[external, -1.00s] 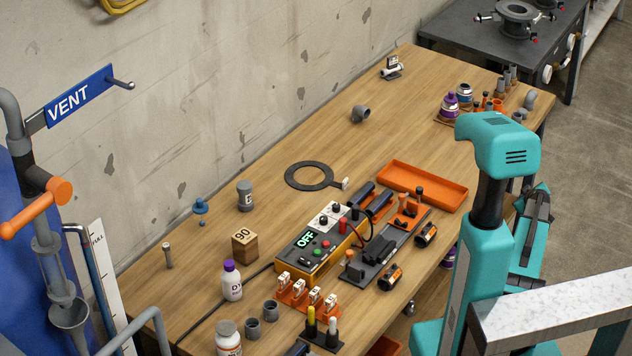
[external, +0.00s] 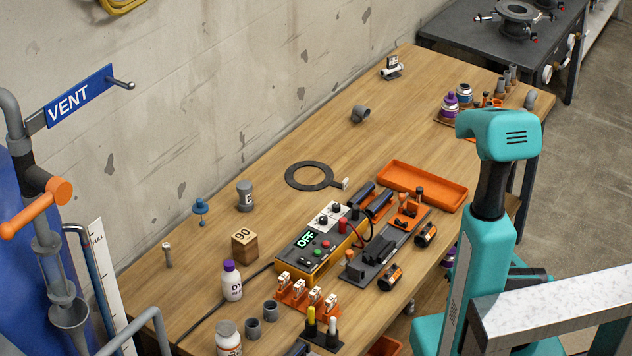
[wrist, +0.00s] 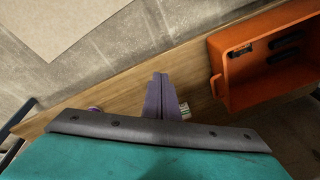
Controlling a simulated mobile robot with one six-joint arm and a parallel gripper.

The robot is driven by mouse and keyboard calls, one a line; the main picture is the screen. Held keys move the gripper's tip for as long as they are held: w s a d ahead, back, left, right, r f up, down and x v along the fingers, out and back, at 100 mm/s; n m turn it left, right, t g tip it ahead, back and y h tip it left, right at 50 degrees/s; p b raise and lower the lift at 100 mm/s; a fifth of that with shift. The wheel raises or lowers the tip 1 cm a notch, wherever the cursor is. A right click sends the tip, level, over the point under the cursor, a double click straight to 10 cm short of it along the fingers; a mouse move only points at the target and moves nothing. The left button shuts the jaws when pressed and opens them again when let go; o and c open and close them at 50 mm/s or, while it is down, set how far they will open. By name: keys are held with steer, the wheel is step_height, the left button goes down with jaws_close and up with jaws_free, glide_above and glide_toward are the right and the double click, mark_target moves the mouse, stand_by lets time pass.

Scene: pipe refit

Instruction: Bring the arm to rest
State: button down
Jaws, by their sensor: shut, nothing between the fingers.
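My teal arm (external: 480,255) stands at the right front of the external view, beside the workbench. Its gripper end is hidden behind the arm there. In the wrist view my gripper (wrist: 161,78) shows as two grey-purple fingers pressed together, with nothing between them. The fingers hold nothing and I see no clear contact with anything.
The workbench (external: 330,130) carries a control box reading OFF (external: 318,240), an empty orange tray (external: 420,186), bottles and small fittings. In the wrist view an orange bin (wrist: 222,88) with dark items is right of the fingers. Grey floor (external: 590,180) lies right of the bench.

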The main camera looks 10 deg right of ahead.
steer(key=s+a+m+g+h, duration=0.1)
steer(key=s+a+g, duration=0.3)
steer(key=s, duration=0.9)
steer(key=s+a+f+m+g+h+p, duration=0.1)
steer(key=s+a+g, duration=0.2)
steer(key=s, duration=1.1)
steer(key=shift+a+f+g, duration=0.3)
steer(key=shift+a+g, duration=0.1)
steer(key=shift+a, duration=0.2)
steer(key=shift+w, duration=0.15)
